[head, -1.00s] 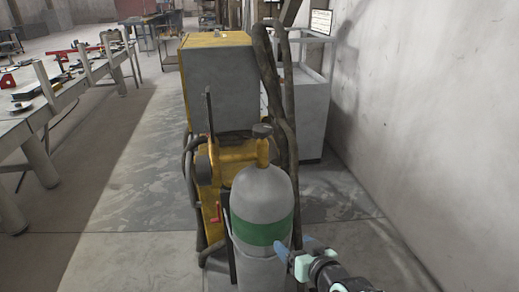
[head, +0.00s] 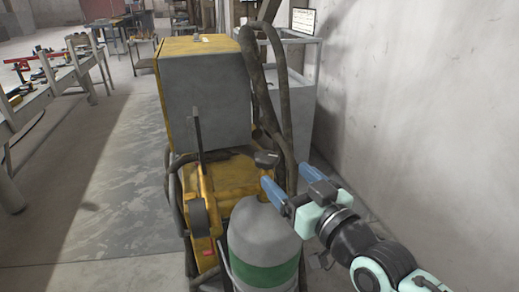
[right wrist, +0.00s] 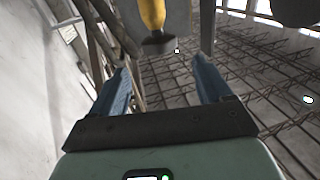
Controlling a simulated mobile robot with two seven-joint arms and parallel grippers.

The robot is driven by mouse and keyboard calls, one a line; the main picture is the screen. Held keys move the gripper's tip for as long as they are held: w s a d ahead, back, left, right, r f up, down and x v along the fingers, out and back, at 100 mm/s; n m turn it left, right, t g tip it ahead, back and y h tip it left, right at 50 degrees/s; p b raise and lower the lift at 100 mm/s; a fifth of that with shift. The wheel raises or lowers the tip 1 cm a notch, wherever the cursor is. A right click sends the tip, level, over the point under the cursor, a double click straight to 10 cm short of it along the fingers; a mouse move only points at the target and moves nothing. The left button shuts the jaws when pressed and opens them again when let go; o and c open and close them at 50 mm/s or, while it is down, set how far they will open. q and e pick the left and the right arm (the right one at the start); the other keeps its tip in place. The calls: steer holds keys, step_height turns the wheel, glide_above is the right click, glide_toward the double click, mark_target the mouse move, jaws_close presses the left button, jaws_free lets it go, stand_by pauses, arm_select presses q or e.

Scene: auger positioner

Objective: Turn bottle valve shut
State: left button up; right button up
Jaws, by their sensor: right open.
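The gas bottle (head: 258,222) stands upright, grey with a green band, in front of the yellow machine. Its valve has a dark knob (head: 266,158) on a yellow neck. My right gripper (head: 276,172) comes in from the right, its blue fingers open and empty, pointing at the valve. The fingertips are just right of the knob in the head view. In the right wrist view the knob (right wrist: 158,43) shows ahead, between the lines of the two fingers and beyond their tips. I cannot tell whether a finger touches the neck. My left gripper is not in view.
The yellow and grey machine (head: 205,95) stands behind the bottle, with dark hoses (head: 283,90) hanging beside it. A concrete wall (head: 430,130) closes the right side. A bench with tools (head: 45,90) is at the left; the floor between is clear.

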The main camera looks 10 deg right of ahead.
mark_target(260, 152)
steer(key=p+x, duration=0.2)
steer(key=x, duration=0.7)
steer(key=shift+w+a, duration=0.1)
steer(key=shift+w, duration=0.25)
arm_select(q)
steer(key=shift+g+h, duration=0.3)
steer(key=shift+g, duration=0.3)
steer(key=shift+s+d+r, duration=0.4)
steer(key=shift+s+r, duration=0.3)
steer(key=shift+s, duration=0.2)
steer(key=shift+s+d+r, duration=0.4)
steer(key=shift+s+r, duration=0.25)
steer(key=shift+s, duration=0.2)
arm_select(e)
steer(key=shift+w+a, duration=0.1)
steer(key=shift+w, duration=0.55)
steer(key=c, duration=0.9)
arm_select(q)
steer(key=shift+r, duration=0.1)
